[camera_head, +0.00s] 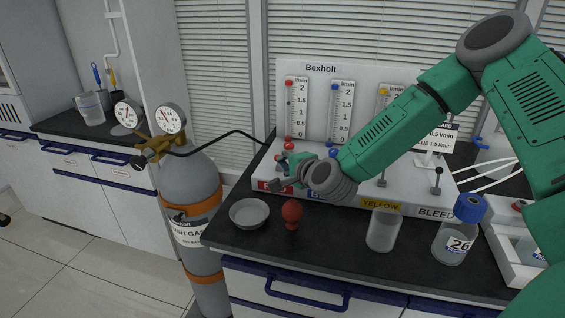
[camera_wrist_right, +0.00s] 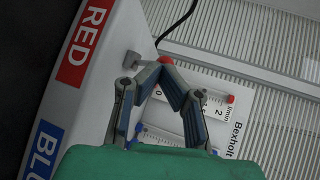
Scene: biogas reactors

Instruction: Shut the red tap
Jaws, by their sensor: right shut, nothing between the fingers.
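The panel marked Bexholt (camera_head: 321,69) carries flow tubes with a white base in front. The RED label (camera_head: 268,185) is at the left end of that base; it also shows in the wrist view (camera_wrist_right: 87,42). A small grey part (camera_wrist_right: 131,59), possibly the red tap's lever, sticks up beside the label, left of my fingertips. A red knob (camera_head: 289,144) sits under the red flow tube; a red knob also shows just beyond my fingertips (camera_wrist_right: 166,60). My right gripper (camera_head: 280,172) is shut and empty over the RED end, hiding much of it. My left gripper is out of view.
A dish (camera_head: 249,213) and a red bulb (camera_head: 291,214) stand in front of the base. A beaker (camera_head: 383,230) and a blue-capped bottle (camera_head: 455,235) stand farther right. A gas cylinder (camera_head: 188,180) is at left, its black hose (camera_head: 228,136) reaching the panel.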

